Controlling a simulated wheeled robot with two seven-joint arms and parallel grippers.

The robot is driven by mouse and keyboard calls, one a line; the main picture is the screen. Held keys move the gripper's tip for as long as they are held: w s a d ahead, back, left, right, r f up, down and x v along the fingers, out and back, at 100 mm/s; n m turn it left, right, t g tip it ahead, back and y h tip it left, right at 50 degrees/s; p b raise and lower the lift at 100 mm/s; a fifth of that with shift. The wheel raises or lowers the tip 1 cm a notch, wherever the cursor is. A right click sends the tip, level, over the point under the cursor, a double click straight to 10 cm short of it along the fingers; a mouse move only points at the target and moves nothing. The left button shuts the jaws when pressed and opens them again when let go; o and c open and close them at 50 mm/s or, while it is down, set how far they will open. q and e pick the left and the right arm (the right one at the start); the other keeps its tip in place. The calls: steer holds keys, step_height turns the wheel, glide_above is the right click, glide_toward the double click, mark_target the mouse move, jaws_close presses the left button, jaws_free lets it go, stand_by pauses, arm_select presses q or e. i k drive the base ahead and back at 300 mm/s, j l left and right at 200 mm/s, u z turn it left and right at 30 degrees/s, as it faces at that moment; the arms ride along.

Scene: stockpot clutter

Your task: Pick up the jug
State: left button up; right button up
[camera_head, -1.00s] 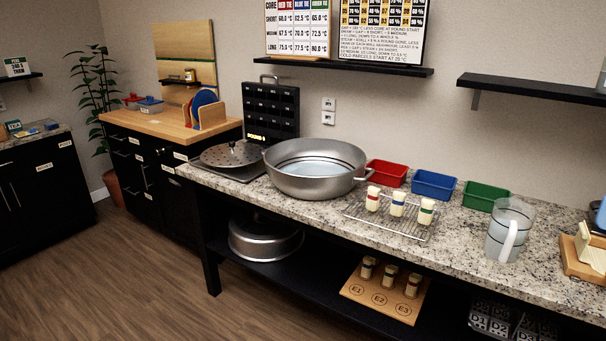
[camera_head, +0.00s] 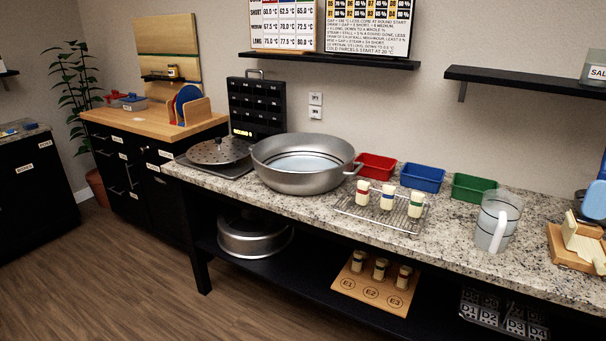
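The jug (camera_head: 497,221) is a clear, upright measuring jug with dark level lines and a white handle facing the front. It stands on the right part of the granite counter (camera_head: 440,255), near the front edge. It seems to hold some pale liquid. Neither of my grippers is in the head view.
A large metal stockpot (camera_head: 305,180) stands left of centre on the counter. A wire rack (camera_head: 350,212) with several small bottles lies between pot and jug. Red (camera_head: 376,166), blue (camera_head: 422,177) and green (camera_head: 474,187) trays stand behind. A wooden block (camera_head: 575,250) is right of the jug.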

mark_target(501, 211)
steer(key=z, duration=0.35)
steer(key=i+j+z, duration=0.15)
steer(key=z, duration=0.3)
steer(key=i+j+z, duration=0.15)
steer(key=z, duration=0.3)
steer(key=i+j+z, duration=0.1)
steer(key=j+z, duration=0.3)
steer(key=i+j+z, duration=0.3)
steer(key=j, duration=0.85)
steer(key=j+z, duration=0.3)
steer(key=j, duration=1.45)
